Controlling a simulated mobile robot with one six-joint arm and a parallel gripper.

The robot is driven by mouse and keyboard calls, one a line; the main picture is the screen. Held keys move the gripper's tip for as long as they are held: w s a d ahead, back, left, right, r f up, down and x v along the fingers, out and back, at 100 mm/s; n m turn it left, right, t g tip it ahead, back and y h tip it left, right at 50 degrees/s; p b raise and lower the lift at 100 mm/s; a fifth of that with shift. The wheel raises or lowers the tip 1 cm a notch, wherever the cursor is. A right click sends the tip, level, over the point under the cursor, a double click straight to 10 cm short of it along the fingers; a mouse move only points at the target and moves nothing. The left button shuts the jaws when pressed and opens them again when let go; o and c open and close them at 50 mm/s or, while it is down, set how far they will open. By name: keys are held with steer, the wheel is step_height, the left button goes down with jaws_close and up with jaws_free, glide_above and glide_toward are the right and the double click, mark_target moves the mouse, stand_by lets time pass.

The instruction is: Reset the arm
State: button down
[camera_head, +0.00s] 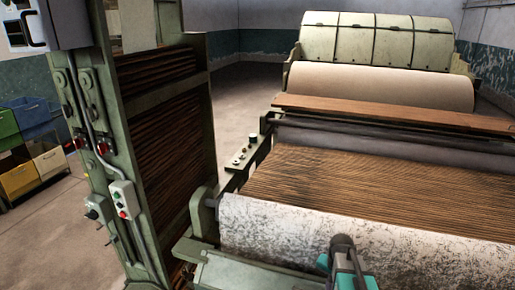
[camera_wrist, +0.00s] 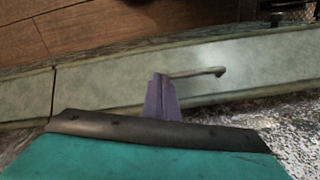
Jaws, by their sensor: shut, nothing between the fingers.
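My gripper (camera_wrist: 160,84) shows in the wrist view as purple-grey fingers pressed together, with nothing between them. Behind it is my teal wrist housing with a black edge. The fingers appear in front of a pale green metal panel (camera_wrist: 110,75) with a small rod-like handle (camera_wrist: 196,73) just right of the fingertips. I cannot tell whether they touch. In the head view, part of my teal and dark arm shows at the bottom, in front of the mottled roller (camera_head: 285,232); the fingertips cannot be made out there.
A slatted lattice apron (camera_head: 370,190) lies behind the roller. A tall green frame (camera_head: 110,130) with a button box (camera_head: 123,200) stands at left. Colored bins (camera_head: 25,150) are at far left. Open floor (camera_head: 240,100) lies between the frame and the machine.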

steer(key=s+a+n, duration=0.5)
steer(key=a+n, duration=0.2)
steer(key=a, duration=0.3)
steer(key=s+f+g+b, duration=0.3)
steer(key=s+f+g, duration=0.2)
steer(key=s+f, duration=1.7)
steer(key=s, duration=0.4)
steer(key=shift+g, duration=0.4)
